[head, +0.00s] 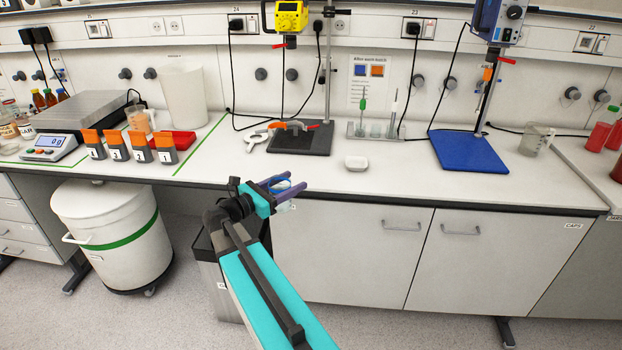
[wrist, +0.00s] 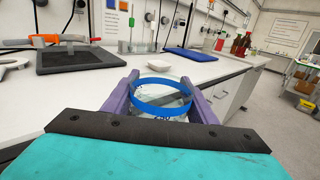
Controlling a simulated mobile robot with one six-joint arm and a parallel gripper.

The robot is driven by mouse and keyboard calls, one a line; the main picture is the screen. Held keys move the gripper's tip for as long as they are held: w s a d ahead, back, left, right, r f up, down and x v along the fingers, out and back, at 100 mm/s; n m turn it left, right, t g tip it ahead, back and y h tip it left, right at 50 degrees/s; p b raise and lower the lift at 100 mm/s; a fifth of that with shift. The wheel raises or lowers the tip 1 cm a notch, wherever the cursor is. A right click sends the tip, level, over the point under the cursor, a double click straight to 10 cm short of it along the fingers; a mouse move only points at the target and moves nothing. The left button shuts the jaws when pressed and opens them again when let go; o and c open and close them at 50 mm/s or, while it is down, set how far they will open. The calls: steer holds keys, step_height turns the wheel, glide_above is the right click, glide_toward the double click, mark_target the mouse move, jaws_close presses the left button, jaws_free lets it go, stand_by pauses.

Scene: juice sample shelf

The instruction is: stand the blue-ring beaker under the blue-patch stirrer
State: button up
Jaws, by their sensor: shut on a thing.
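My gripper (head: 290,182) is shut on the blue-ring beaker (wrist: 160,108), a clear glass with a blue band near its rim. The beaker looks upright between the purple fingers and is held in front of the bench edge. It also shows partly behind a finger in the head view (head: 281,186). A stirrer with a blue head (head: 497,18) stands at the right over a blue base plate (head: 469,151). Another stirrer with a yellow head (head: 291,15) stands over a black base plate (head: 301,139). I cannot make out a blue patch on either head.
An orange-and-grey clamp (head: 296,126) lies on the black plate. A small white dish (head: 356,163) sits near the front edge, a rack (head: 376,130) behind it. A glass jug (head: 537,139) stands right of the blue plate. Bench between dish and blue plate is clear.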

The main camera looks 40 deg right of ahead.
steer(key=w+a+f+n+t+y, duration=0.1)
steer(key=a+t, duration=0.3)
steer(key=a, duration=0.8)
steer(key=w+a+f+n+t+y, duration=0.1)
steer(key=w+a+f+n+t, duration=0.1)
steer(key=a, duration=1.1)
steer(key=w+a+f+n+t+y, duration=0.1)
steer(key=a+n+t, duration=0.4)
steer(key=a, duration=0.7)
steer(key=shift+w+a+f+t+y, duration=0.25)
steer(key=shift+w+f+t+y, duration=0.3)
steer(key=shift+w, duration=0.75)
steer(key=shift+f, duration=0.1)
steer(key=shift+d, duration=0.1)
steer(key=shift+d+h, duration=0.25)
steer(key=shift+d, duration=0.65)
steer(key=shift+s, duration=0.2)
